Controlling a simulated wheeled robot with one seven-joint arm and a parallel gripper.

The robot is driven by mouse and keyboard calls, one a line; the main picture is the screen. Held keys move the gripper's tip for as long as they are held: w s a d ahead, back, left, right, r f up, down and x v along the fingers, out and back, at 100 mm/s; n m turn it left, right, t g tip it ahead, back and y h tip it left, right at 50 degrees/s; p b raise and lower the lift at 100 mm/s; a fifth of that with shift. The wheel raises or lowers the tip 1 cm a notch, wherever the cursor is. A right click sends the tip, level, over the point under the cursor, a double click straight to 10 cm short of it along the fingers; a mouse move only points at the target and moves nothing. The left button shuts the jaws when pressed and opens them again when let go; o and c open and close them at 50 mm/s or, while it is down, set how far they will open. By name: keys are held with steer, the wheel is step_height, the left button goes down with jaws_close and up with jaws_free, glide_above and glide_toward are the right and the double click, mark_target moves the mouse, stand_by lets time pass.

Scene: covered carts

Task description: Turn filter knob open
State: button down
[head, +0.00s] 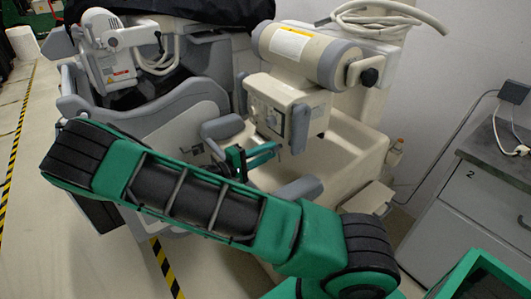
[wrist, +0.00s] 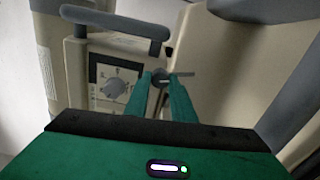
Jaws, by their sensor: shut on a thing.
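The beige control box (head: 285,108) hangs below the large cylinder of the machine. In the wrist view its panel (wrist: 105,100) carries a round grey dial (wrist: 115,88) with markings around it. My gripper (head: 257,157) is just below the box. In the wrist view my green fingers (wrist: 160,80) are shut on a small dark round knob (wrist: 160,75) at the right side of the panel, with a thin bar sticking out to the right. The fingers partly hide this knob, and I cannot read any label on it. The grey dial is free of the fingers.
A grey handle bar (wrist: 115,24) runs above the panel. The beige cylinder (head: 305,52) with a yellow-and-white label is above the box. A grey padded arm (head: 290,190) lies near my gripper. A grey cabinet (head: 475,190) stands at the right.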

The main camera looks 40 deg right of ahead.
steer(key=shift+w+a, duration=0.1)
steer(key=shift+w, duration=0.1)
steer(key=c, duration=1.5)
jaws_free()
steer(key=shift+f, duration=0.1)
steer(key=shift+s, duration=0.1)
steer(key=a, duration=1)
steer(key=shift+s+a, duration=0.1)
steer(key=shift+a, duration=0.25)
